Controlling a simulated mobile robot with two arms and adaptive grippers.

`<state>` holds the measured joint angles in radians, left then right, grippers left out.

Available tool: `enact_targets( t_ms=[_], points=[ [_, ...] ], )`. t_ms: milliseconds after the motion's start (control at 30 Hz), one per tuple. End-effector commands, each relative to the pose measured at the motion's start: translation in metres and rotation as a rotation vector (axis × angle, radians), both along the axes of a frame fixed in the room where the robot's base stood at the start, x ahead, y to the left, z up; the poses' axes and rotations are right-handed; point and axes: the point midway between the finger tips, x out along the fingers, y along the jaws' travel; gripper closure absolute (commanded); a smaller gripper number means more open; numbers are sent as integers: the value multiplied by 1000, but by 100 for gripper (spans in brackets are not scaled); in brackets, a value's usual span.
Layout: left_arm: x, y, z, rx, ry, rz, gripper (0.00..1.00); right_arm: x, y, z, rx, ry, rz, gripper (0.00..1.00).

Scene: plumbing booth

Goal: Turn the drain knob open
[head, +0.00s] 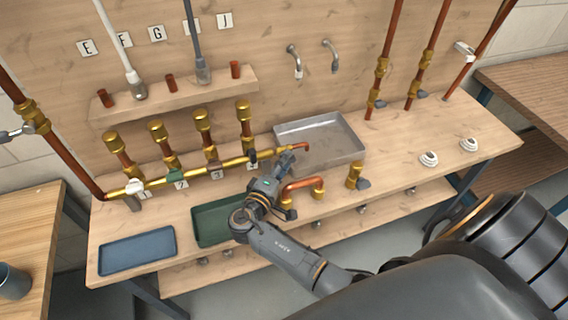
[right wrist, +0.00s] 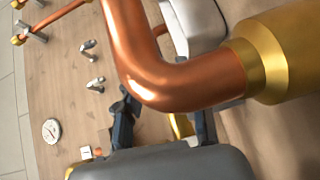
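My right gripper (head: 285,160) is beside the brass end of the horizontal pipe line (head: 233,162), where a short copper spout (head: 301,146) hangs over the metal basin (head: 352,152). In the right wrist view its dark fingers (right wrist: 163,124) stand apart, with a small brass piece (right wrist: 181,125) visible between and beyond them. I cannot tell whether they touch it. A large copper elbow (right wrist: 160,75) and a brass fitting (right wrist: 280,55) fill the near part of that view. No drain knob shows clearly; the gripper and pipe may hide it. My left gripper is not in view.
A loose copper elbow (head: 300,184) and a brass valve (head: 355,173) stand on the bench near my right arm. A green tray (head: 205,229) and a blue tray (head: 137,251) lie at the front left. Upright brass-capped pipes (head: 201,122) rise behind the pipe line.

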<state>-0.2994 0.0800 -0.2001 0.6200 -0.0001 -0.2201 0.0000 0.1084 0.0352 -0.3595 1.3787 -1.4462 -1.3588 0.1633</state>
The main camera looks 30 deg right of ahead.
Motion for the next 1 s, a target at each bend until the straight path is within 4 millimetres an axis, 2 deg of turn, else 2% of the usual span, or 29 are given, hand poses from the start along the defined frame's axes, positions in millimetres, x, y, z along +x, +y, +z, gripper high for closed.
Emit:
enact_targets(
  t_ms=[267, 367, 700, 900, 1000],
  points=[
    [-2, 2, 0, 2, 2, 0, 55, -3, 5, 0, 2, 1, 1, 61],
    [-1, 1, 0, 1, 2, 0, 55, -10, 18, 0, 4, 1, 1, 61],
    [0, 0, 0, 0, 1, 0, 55, -47, 77, 6, 3, 2, 0, 61],
    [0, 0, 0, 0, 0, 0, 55, -60, 98, 8, 1, 2, 0, 61],
    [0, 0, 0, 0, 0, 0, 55, -62, 101, 8, 1, 1, 0, 61]
  ],
)
